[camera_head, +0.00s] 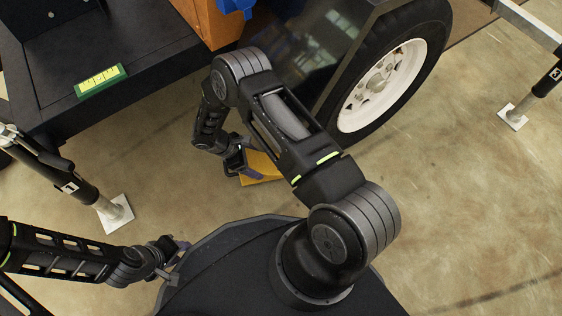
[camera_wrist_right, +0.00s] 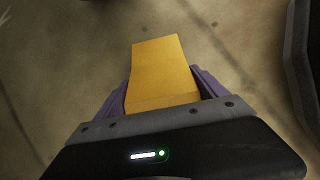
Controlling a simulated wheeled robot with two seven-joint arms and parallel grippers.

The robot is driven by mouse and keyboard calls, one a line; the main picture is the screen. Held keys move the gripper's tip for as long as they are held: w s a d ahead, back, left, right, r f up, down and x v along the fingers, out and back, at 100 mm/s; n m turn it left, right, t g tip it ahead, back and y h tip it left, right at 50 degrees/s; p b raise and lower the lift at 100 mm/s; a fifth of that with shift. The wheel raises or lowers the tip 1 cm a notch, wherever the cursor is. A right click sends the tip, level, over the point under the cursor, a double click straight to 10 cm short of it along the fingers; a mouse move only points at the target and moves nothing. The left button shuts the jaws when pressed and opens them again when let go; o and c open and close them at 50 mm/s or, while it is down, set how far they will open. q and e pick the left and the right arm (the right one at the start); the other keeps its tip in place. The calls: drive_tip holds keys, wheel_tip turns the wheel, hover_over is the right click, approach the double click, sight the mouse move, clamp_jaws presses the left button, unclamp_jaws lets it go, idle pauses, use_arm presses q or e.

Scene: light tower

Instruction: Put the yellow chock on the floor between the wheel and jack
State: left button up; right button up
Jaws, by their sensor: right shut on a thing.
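The yellow chock (camera_head: 264,168) is in my right gripper (camera_head: 243,172), low over the concrete floor. The right wrist view shows the chock (camera_wrist_right: 158,72) between the two purple fingers, its far end sticking out past them. I cannot tell whether it touches the floor. The wheel (camera_head: 385,85), a black tyre with a white rim, is to the right of the chock, behind my right arm. One jack (camera_head: 70,180) with a white foot plate stands at left; another jack (camera_head: 540,85) stands at far right, beyond the wheel. My left gripper (camera_head: 176,262) is open and empty at lower left.
The dark trailer body (camera_head: 150,60) overhangs at upper left, with a green-edged level (camera_head: 101,81) on it. An orange panel (camera_head: 212,22) is at the top. The floor (camera_head: 465,190) right of my right arm is clear up to the right jack.

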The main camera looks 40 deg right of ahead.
drive_tip(key=s+d, duration=0.1)
drive_tip(key=d, duration=0.1)
drive_tip(key=s+d, duration=0.1)
drive_tip(key=d, duration=0.2)
drive_tip(key=s+d+b, duration=0.1)
drive_tip(key=d, duration=0.1)
drive_tip(key=shift+d, duration=0.15)
drive_tip(key=shift+s, duration=0.1)
drive_tip(key=shift+s+d, duration=0.1)
drive_tip(key=shift+d, duration=0.15)
drive_tip(key=f+b, duration=0.3)
drive_tip(key=shift+s+d+f, duration=0.15)
drive_tip(key=shift+d+f, duration=0.15)
drive_tip(key=shift+d, duration=0.1)
drive_tip(key=shift+r, duration=0.1)
drive_tip(key=o, duration=2)
